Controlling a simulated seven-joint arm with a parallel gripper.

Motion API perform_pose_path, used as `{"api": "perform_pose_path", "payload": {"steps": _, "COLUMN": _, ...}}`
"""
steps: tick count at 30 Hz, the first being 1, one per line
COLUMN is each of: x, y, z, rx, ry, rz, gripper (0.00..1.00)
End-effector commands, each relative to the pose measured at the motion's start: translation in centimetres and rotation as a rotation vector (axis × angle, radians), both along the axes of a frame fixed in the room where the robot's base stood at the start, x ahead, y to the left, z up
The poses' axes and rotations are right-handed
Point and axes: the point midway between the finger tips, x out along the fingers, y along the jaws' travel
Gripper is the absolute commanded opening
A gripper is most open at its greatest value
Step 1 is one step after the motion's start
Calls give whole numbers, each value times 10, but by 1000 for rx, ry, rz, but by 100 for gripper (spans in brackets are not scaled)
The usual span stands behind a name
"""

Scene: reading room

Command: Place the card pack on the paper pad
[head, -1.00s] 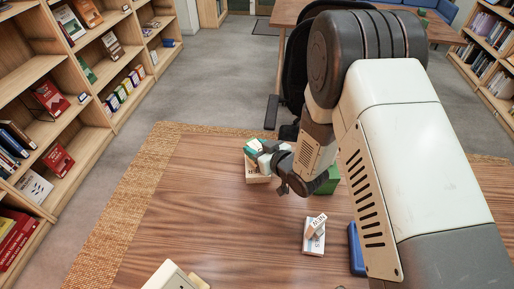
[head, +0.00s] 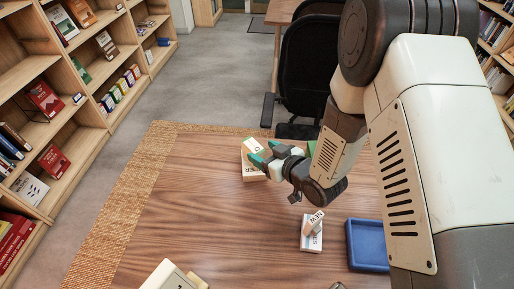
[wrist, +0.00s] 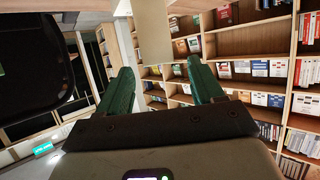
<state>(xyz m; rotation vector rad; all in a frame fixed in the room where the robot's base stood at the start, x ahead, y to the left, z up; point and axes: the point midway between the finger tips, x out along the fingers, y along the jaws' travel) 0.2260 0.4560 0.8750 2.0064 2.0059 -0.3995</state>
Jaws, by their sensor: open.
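A small pale pack marked "NEW" (head: 314,221), which looks like the card pack, lies askew on top of a white pad (head: 311,243) with dark lettering, which looks like the paper pad. The pack covers the upper part of the pad; I cannot tell whether it lies fully flat. My gripper (head: 258,154) is beyond them to the upper left, pointing left, with green fingertips spread. In the wrist view my gripper (wrist: 157,82) has its fingers apart with nothing held between them, facing bookshelves.
A pale wooden box (head: 253,172) is beneath or beside my fingertips. A blue tray (head: 352,262) is right of the pad. A cream object (head: 170,277) stands at the front left. The table (head: 200,215) is clear on the left. A black chair (head: 310,70) stands beyond.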

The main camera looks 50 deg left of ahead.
Motion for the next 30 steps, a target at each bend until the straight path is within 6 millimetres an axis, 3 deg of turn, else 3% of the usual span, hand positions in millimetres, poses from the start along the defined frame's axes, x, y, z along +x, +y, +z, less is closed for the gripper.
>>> {"api": "perform_pose_path", "payload": {"steps": 4, "x": 0, "y": -13, "z": 6, "rx": 1, "ry": 0, "rz": 0, "gripper": 67}}
{"api": "perform_pose_path", "payload": {"steps": 13, "x": 2, "y": -16, "z": 9, "rx": -1, "ry": -4, "rz": -4, "gripper": 67}}
{"api": "perform_pose_path", "payload": {"steps": 16, "x": 20, "y": -20, "z": 21, "rx": -20, "ry": -27, "rz": -41, "gripper": 67}}
{"api": "perform_pose_path", "payload": {"steps": 19, "x": 61, "y": -33, "z": 51, "rx": -73, "ry": -71, "rz": -134, "gripper": 67}}
{"api": "perform_pose_path", "payload": {"steps": 22, "x": 114, "y": -66, "z": 96, "rx": -155, "ry": -116, "rz": -282, "gripper": 67}}
{"api": "perform_pose_path", "payload": {"steps": 24, "x": 146, "y": -99, "z": 129, "rx": -219, "ry": -132, "rz": -399, "gripper": 67}}
{"api": "perform_pose_path", "payload": {"steps": 27, "x": 179, "y": -155, "z": 175, "rx": -304, "ry": -130, "rz": -567, "gripper": 67}}
{"api": "perform_pose_path", "payload": {"steps": 30, "x": 194, "y": -217, "z": 218, "rx": -379, "ry": -101, "rz": -734, "gripper": 67}}
